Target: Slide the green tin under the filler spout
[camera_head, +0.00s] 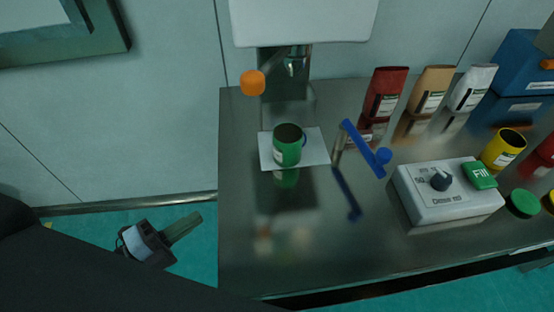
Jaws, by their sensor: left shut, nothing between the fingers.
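The green tin (287,152) stands upright, with its dark round top showing, on a white square pad (318,147) on the metal table. The filler spout (292,66) hangs under the white machine housing, above and a little behind the tin in the picture; whether it is exactly over the tin I cannot tell. My left gripper (192,221) is low at the left, off the table's left edge and well apart from the tin. Its fingers are shut and empty. My right gripper is out of view.
A blue lever (362,148) rises just right of the pad. A grey control box (445,201) with a dial and a green Fill button (479,175) is farther right. A yellow tin (504,148) and several pouches stand behind. The table's front left is clear.

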